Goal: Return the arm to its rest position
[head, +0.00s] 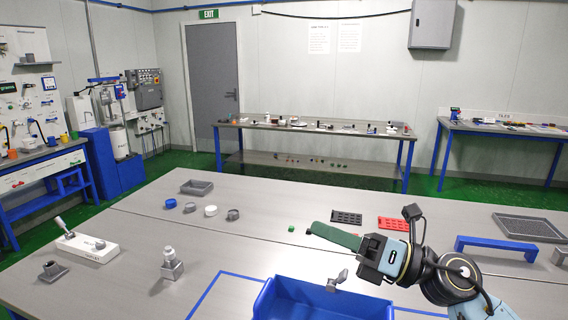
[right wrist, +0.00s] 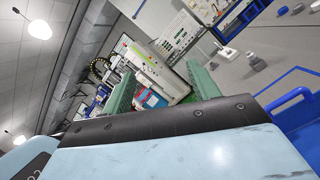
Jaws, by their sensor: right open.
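My right arm comes in from the lower right in the head view. Its gripper (head: 328,234) points left and hangs over the middle of the grey table (head: 260,190). Its green fingers overlap from this side. In the right wrist view the two green fingers (right wrist: 160,72) stand apart with nothing held between them. The wrist is tilted, so that view looks across the room. My left gripper is in neither view.
A blue bin (head: 290,306) stands below my right gripper at the front edge. Nearby are a black tray (head: 346,218), a red tray (head: 393,223), a small green block (head: 291,229) and a blue bridge-shaped stand (head: 496,243).

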